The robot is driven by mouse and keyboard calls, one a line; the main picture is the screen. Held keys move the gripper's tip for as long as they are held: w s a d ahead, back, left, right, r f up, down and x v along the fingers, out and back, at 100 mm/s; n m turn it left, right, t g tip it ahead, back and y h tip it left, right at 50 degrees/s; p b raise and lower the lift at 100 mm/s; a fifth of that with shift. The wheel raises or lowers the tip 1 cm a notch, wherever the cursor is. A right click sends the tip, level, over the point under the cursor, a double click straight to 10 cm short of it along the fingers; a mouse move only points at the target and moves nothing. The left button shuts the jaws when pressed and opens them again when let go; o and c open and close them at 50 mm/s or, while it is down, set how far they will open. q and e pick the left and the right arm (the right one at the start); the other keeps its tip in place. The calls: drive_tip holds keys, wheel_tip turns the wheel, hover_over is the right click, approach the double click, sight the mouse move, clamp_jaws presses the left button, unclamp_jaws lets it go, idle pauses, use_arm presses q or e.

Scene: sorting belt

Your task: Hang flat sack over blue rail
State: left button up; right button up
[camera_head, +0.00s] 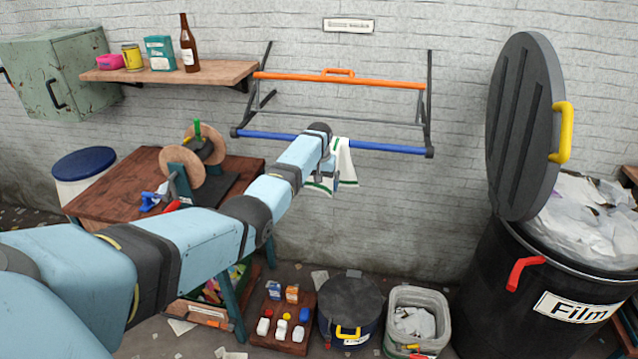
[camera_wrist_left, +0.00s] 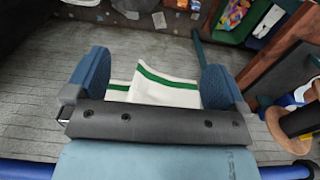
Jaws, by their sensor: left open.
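The flat sack (camera_head: 346,163) is white with green stripes. In the head view it hangs at the blue rail (camera_head: 385,147), right of my left gripper (camera_head: 321,172), with cloth showing from rail height to below it. My arm and gripper hide part of it. In the left wrist view the sack (camera_wrist_left: 165,92) lies between the two blue fingers of my left gripper (camera_wrist_left: 155,78), which stand wide apart. My right gripper is not in view.
An orange bar (camera_head: 385,83) is above the blue rail on the same rack. A shelf (camera_head: 215,75) with a bottle is at upper left, a wooden table (camera_head: 120,190) below. A black bin (camera_head: 500,275) with a raised lid is at right. Containers stand on the floor.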

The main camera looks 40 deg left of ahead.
use_arm(q)
drive_tip(key=shift+r, duration=2.75)
drive_tip(key=shift+r, duration=0.1)
wheel_tip(320, 180, up, 14)
drive_tip(key=b, duration=0.2)
drive_tip(key=shift+b, duration=0.4)
